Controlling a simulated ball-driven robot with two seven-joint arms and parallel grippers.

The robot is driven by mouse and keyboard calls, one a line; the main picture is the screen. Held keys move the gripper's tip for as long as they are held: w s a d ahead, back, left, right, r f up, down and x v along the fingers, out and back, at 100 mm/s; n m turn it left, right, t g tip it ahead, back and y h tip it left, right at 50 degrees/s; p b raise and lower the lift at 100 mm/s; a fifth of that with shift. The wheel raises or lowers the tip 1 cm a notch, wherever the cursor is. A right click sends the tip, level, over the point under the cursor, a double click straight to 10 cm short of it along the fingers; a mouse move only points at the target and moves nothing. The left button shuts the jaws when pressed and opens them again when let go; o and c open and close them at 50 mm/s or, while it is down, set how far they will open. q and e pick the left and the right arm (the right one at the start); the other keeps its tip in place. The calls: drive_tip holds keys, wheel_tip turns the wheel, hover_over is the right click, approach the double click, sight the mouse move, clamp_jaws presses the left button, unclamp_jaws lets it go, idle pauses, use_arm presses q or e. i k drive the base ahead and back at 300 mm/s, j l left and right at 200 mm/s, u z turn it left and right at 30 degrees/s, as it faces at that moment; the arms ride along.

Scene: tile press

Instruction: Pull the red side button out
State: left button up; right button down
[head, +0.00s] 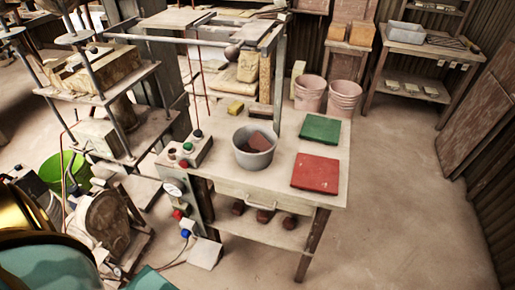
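The red side button (177,214) is a small round knob on the grey side panel (197,205) at the left end of the work table, below a round white gauge (174,188). A blue knob (185,233) sits just below it. The red knob is too small to tell whether it is pushed in or out. A control box (197,150) with several coloured buttons stands above, on the table's left edge. Neither of my grippers shows in the head view.
The table holds a grey pot (254,160), a green slab (320,128) and a red slab (315,174). A press (97,75) stands at the left, above a rounded machine (108,220) and a green bucket (60,172). The floor at the right is clear.

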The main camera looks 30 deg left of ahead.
sight(182, 163)
drive_tip(key=k+j+u, duration=0.1)
drive_tip(key=u, duration=1.35)
drive_tip(key=k+j, duration=0.1)
